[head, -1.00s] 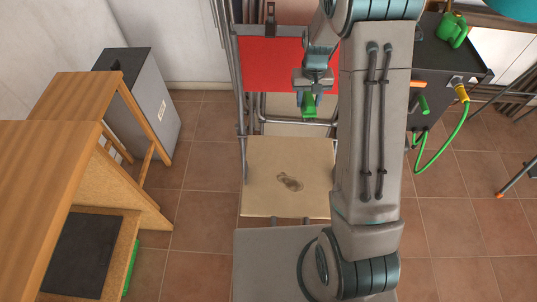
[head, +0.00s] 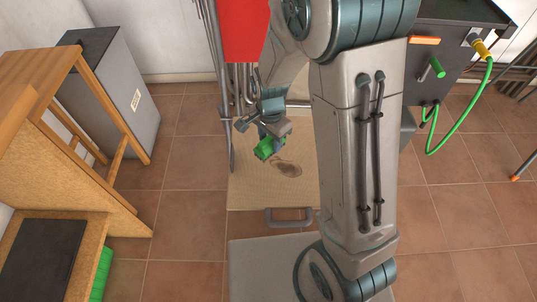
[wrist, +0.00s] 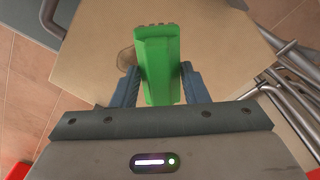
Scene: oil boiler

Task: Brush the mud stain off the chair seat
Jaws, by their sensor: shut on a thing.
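The chair seat (head: 250,192) is a light tan board in the middle of the head view, and it fills much of the wrist view (wrist: 220,45). A brown mud stain (head: 288,169) lies on it; in the wrist view the stain (wrist: 126,58) shows partly, just left of the green tool. My gripper (head: 270,140) is shut on a green brush (head: 266,149), which also shows between the fingers in the wrist view (wrist: 160,65). The brush is over the seat, just left of the stain in the head view. I cannot tell whether it touches the seat.
Metal chair tubes (head: 245,85) and a red panel (head: 244,30) stand behind the seat. A wooden bench (head: 90,215) and grey cabinet (head: 115,95) stand left. A dark cart (head: 450,65) with a green hose (head: 470,115) stands right. Tiled floor is open left of the seat.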

